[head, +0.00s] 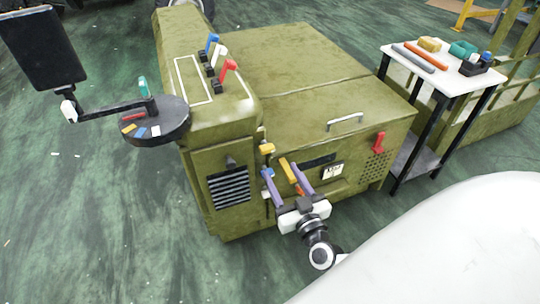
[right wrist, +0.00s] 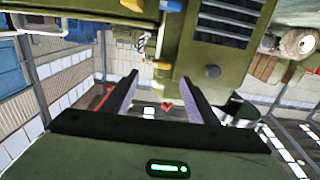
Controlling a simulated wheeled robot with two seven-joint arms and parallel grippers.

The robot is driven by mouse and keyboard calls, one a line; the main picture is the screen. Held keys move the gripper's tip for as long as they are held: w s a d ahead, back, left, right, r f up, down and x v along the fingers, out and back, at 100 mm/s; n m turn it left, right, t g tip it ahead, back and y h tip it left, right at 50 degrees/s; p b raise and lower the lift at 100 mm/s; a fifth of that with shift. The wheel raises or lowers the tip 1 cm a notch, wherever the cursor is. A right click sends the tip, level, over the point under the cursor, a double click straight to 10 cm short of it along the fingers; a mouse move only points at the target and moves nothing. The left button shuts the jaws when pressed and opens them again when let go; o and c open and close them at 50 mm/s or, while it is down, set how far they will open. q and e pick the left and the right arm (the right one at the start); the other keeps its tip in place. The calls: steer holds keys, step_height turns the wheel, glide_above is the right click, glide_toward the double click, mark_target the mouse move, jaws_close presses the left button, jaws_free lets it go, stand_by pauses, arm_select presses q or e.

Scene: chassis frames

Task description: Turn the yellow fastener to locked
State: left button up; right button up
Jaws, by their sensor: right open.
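A long yellow-orange piece (head: 287,170) stands tilted on the front face of the olive machine. A shorter yellow knob (head: 266,149) sits up and left of it at the panel corner. I cannot tell for sure which one is the fastener. My right gripper (head: 280,170) is open, its two purple fingers pointing at the front face, with the long yellow piece showing between them. I cannot tell whether they touch it. In the right wrist view the open fingers (right wrist: 160,90) have nothing clasped between them, and a small yellow part (right wrist: 161,65) shows beyond. My left gripper is not in view.
A screen (head: 42,48) and round tray (head: 158,122) stick out at left. A white-topped side table (head: 445,79) with tools stands at right.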

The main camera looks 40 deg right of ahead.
mark_target(269, 152)
steer(key=b+x, duration=0.1)
steer(key=x, duration=0.8)
steer(key=shift+w+b, duration=0.25)
steer(key=shift+b, duration=0.1)
steer(key=shift+a, duration=0.1)
steer(key=c, duration=1.1)
